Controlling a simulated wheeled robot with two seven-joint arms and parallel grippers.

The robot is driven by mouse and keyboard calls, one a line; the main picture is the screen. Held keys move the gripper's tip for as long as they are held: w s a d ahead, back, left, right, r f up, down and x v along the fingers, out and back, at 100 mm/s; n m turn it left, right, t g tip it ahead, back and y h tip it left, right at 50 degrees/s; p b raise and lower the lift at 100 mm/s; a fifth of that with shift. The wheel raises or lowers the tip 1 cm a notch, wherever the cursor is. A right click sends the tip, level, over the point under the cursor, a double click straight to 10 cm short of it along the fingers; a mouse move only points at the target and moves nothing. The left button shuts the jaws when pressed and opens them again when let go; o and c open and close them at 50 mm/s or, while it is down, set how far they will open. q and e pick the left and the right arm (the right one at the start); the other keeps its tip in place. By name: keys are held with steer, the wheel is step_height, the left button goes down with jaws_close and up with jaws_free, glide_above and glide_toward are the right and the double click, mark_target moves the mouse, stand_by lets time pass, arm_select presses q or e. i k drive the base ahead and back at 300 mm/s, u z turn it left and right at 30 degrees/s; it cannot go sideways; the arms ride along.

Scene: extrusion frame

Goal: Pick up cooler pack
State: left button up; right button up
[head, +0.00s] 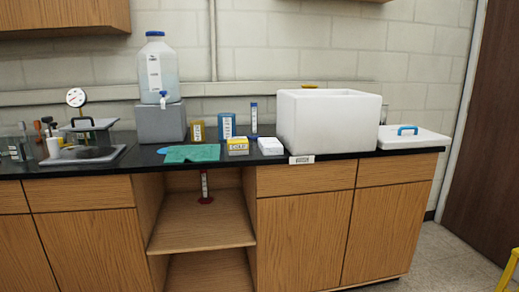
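Several small packs stand on the black counter (230,160) left of an open white cooler box (325,125). One is a yellow and white labelled pack (238,146), lying near the front edge. A plain white block (271,146) lies to its right. Behind them stand a yellow labelled box (198,132) and a blue labelled box (227,127). The labels are too small to read surely, so I cannot tell which is the cooler pack. The inside of the cooler box is hidden by its walls. Neither of my grippers is in view.
A white lid (412,140) with a blue handle lies right of the cooler box. A water carboy (157,70) stands on a grey block (161,123). A green cloth (192,153) lies at the counter front. Gauge apparatus (78,135) fills the left. Open shelves (203,228) are below.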

mark_target(271, 146)
steer(key=u, duration=0.7)
steer(key=i, duration=2.1)
steer(key=z, duration=0.75)
